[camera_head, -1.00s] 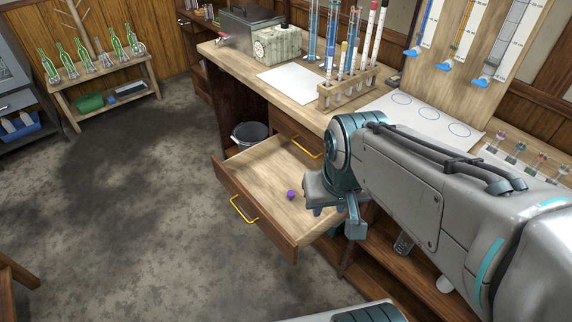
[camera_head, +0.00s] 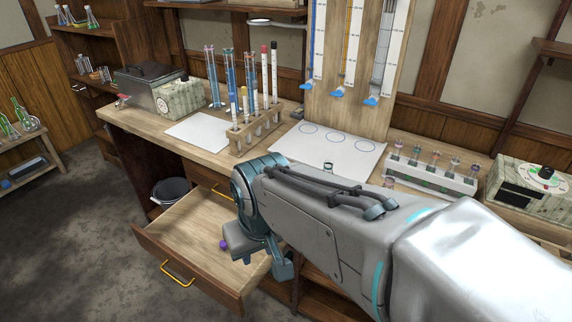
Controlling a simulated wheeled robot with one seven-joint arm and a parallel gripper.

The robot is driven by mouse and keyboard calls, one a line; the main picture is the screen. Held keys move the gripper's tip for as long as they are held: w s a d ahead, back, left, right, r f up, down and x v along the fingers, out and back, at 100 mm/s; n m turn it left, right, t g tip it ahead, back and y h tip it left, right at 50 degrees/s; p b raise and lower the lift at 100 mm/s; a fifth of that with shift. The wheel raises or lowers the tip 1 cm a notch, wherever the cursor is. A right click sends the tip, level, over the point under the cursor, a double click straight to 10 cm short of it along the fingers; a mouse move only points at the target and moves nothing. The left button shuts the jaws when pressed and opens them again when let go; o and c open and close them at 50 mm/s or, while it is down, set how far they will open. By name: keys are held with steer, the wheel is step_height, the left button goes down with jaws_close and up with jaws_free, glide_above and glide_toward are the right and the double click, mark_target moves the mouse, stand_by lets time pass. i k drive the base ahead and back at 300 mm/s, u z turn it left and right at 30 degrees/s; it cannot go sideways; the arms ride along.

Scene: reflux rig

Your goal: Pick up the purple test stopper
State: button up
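The purple test stopper (camera_head: 223,244) lies on the bare floor of the open drawer (camera_head: 190,225), close to the left side of my gripper. My gripper (camera_head: 258,262) is over the right part of the drawer, at the end of my arm, which reaches in from the right. The gripper body hides part of the drawer floor. I cannot see both fingertips clearly, so its opening does not show. The stopper looks apart from the gripper.
The drawer's front has a yellow handle (camera_head: 178,273). Above stands the workbench (camera_head: 135,122) with a wooden test tube rack (camera_head: 255,134), a white sheet (camera_head: 198,133) and a rack of small vials (camera_head: 432,178). A dark bucket (camera_head: 170,192) sits behind the drawer.

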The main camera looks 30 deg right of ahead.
mark_target(223, 245)
steer(key=u, duration=1.35)
steer(key=i, duration=1.95)
steer(key=z, duration=3.9)
